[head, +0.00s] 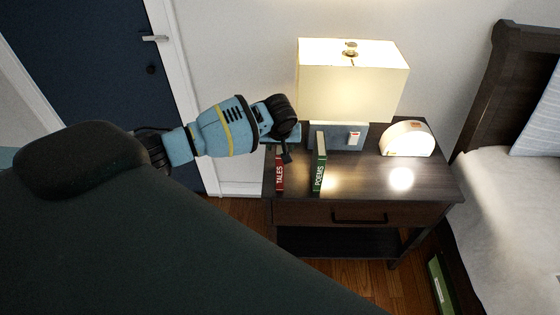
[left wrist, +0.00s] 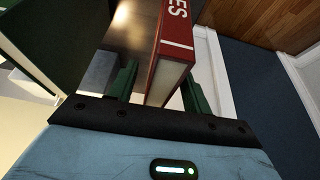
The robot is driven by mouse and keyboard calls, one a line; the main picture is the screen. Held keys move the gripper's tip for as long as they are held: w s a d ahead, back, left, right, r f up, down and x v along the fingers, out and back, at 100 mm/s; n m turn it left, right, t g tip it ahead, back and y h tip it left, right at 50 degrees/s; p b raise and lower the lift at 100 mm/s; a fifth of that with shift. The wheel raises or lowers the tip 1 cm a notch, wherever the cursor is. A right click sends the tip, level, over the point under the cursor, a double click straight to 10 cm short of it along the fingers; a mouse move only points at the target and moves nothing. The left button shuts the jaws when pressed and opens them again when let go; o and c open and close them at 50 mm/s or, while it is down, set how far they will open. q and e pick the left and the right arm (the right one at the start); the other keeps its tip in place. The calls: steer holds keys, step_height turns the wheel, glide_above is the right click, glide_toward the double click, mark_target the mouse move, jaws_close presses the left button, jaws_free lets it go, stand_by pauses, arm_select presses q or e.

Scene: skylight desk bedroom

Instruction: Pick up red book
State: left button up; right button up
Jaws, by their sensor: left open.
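The red book (head: 279,178), with "TALES" on its spine, stands upright at the left edge of the dark nightstand (head: 380,185). My left gripper (head: 285,150) is over the back part of the red book in the head view and hides some of it. In the left wrist view the red book (left wrist: 172,60) lies between the two dark green fingers of my open left gripper (left wrist: 160,88). I cannot tell whether either finger touches it. My right gripper is not in view.
A green book (head: 319,172) marked "POEMS" stands just right of the red one. A lit lamp (head: 350,85), a blue box-like base and a glowing rounded clock or light (head: 407,138) are on the nightstand. The bed (head: 500,200) is at right; another green book (head: 441,284) is low beside it.

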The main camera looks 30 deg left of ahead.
arm_select(q)
jaws_close()
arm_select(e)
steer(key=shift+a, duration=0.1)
arm_select(q)
steer(key=shift+r, duration=0.1)
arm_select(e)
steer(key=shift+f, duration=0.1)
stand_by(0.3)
